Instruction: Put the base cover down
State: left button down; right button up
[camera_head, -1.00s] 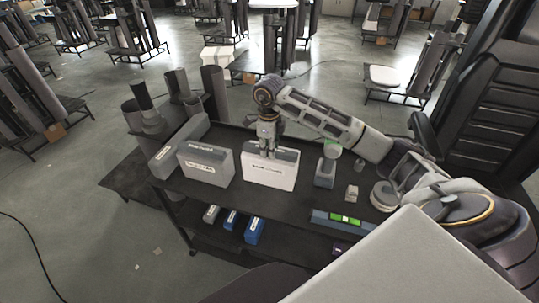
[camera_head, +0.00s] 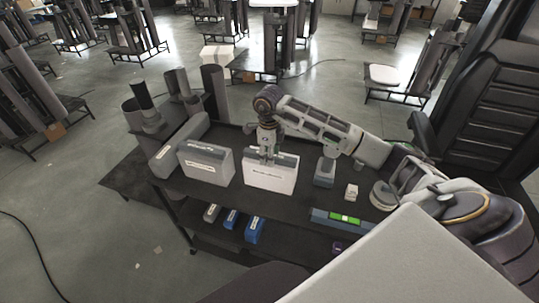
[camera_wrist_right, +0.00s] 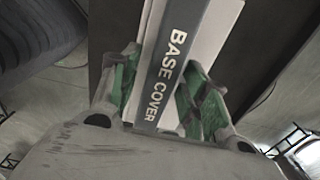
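The base cover (camera_head: 268,177) is a white box with a dark label strip, upright at the middle of the dark table (camera_head: 215,196). In the right wrist view the base cover (camera_wrist_right: 168,75) shows its printed name between green finger pads. My right gripper (camera_head: 267,157) points down onto its top edge, with a finger on each side, shut on it. Its lower edge is at or very near the table top; I cannot tell if it touches. My left gripper is not in view.
A grey labelled box (camera_head: 206,164) stands close on the left, with a longer grey box (camera_head: 178,146) behind it. A small grey-blue block (camera_head: 325,172), a small pale box (camera_head: 351,192) and a tray with a green piece (camera_head: 344,218) are on the right. Blue boxes sit on the lower shelf.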

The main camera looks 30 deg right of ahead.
dwell(0.4)
jog(key=shift+r, duration=0.2)
notch_tip(320, 180, up, 8)
jog(key=shift+a+r+b, duration=0.1)
jog(key=shift+r+b, duration=0.15)
jog(key=shift+b, duration=0.4)
jog(key=shift+r, duration=1.65)
